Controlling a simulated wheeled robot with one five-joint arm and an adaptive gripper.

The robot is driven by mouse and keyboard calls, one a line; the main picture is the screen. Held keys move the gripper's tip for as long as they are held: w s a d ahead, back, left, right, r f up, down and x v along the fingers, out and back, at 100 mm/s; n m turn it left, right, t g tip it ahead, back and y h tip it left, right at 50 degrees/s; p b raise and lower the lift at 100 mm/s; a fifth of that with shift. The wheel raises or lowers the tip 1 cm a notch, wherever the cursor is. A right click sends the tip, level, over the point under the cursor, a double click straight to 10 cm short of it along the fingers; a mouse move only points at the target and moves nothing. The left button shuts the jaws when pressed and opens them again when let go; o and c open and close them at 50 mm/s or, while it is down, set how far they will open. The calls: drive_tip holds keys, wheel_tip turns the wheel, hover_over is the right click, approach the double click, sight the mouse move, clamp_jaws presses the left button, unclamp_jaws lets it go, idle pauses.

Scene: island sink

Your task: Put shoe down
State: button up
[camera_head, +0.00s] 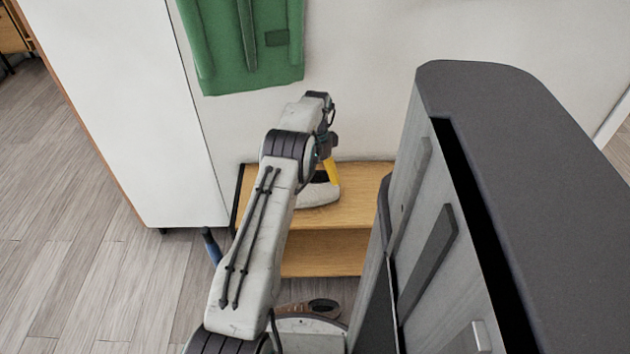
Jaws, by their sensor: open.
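A whitish shoe (318,196) with a dark opening sits on the top board of a low wooden shelf (365,185) by the wall. My gripper (330,172), with a yellow finger showing, points down at the shoe from above. The gripper is open. Its fingertip is at the shoe's opening; I cannot tell whether it touches. My arm hides the left part of the shelf and some of the shoe.
A white cabinet (120,100) stands left of the shelf. A grey cabinet-like unit (500,110) with a dark top rises close on the right. A green garment (240,45) hangs on the wall above. A brown item (323,308) lies low near my base. Wooden floor (70,270) is clear at left.

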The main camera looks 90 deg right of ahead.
wheel_tip(320, 180, up, 9)
drive_tip(key=p, duration=0.3)
drive_tip(key=shift+d, duration=0.35)
drive_tip(key=w+a+r+n, duration=0.25)
drive_tip(key=w+r, duration=0.25)
drive_tip(key=w, duration=0.5)
drive_tip(key=w+a+r+n, duration=0.1)
drive_tip(key=w+r+n, duration=0.3)
drive_tip(key=w, duration=0.5)
drive_tip(key=w+a+r+n+h, duration=0.1)
drive_tip(key=w+a+r+n, duration=0.35)
drive_tip(key=w+a, duration=0.45)
drive_tip(key=w+a+r+n, duration=0.4)
drive_tip(key=w+a+n, duration=0.1)
drive_tip(key=w+a, duration=0.3)
drive_tip(key=w+a+r+n+t, duration=0.15)
drive_tip(key=a+n, duration=0.35)
drive_tip(key=a, duration=0.6)
drive_tip(key=w+a+r+n, duration=0.15)
drive_tip(key=a+n, duration=0.25)
drive_tip(key=a, duration=0.7)
drive_tip(key=s+a+f+n, duration=0.4)
drive_tip(key=s+a+n, duration=0.6)
drive_tip(key=a, duration=0.5)
drive_tip(key=shift+s+t, duration=0.35)
drive_tip(key=shift+s, duration=0.75)
